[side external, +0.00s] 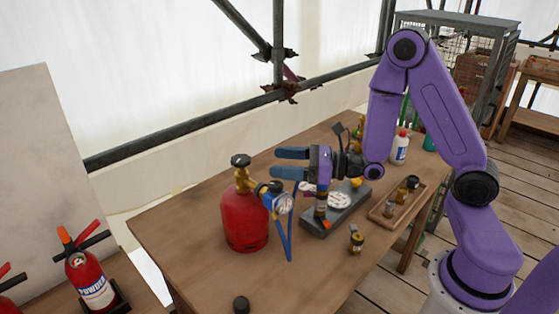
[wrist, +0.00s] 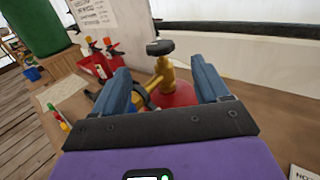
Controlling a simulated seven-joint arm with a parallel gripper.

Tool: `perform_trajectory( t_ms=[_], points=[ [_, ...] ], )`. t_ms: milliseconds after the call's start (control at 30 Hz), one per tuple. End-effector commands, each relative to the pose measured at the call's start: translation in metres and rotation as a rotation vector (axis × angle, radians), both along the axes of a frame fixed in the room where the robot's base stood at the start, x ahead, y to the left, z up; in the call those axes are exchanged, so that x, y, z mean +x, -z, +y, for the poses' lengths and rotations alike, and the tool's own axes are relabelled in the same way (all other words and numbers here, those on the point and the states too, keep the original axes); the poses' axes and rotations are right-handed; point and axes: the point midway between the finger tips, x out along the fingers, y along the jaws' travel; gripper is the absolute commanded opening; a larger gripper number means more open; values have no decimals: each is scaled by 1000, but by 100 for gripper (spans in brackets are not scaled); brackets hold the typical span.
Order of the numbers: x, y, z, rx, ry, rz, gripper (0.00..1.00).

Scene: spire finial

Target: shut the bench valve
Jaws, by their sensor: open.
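I cannot tell for sure which fitting is the bench valve. A red gas cylinder (side external: 245,222) stands upright on the bench, with a brass valve (side external: 243,180) and a black handwheel (side external: 240,160) on top. A blue-rimmed gauge (side external: 283,204) and blue hose hang at its side. A grey block (side external: 337,208) with a white dial and small fittings lies to its right. My gripper (side external: 274,163) is open and empty, its fingers level, pointing left toward the handwheel but apart from it. In the wrist view, the handwheel (wrist: 160,47) shows between and beyond my gripper's fingers (wrist: 160,80).
A shallow wooden tray (side external: 375,216) with small parts, a brass fitting (side external: 356,240) and a white bottle (side external: 399,150) are on the bench (side external: 190,262). Fire extinguishers (side external: 92,285) stand at lower left. A scaffold rail (side external: 190,128) runs behind.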

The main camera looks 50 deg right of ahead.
Motion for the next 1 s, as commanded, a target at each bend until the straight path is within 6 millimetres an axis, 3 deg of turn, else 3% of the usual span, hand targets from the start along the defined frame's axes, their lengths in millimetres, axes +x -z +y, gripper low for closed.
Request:
perform_trajectory(
  t_ms=[167, 367, 567, 700, 867, 1000],
  points=[
    [6, -13, -4, -5, -14, -36, 75],
    [-31, -26, 47, -32, -269, -69, 75],
    [-104, -41, 104, -107, -660, -145, 75],
    [-174, -45, 127, -203, -986, -236, 75],
    [-248, -39, 127, -345, -1339, -372, 75],
    [-298, -27, 108, -496, -1623, -526, 75]
  ],
)
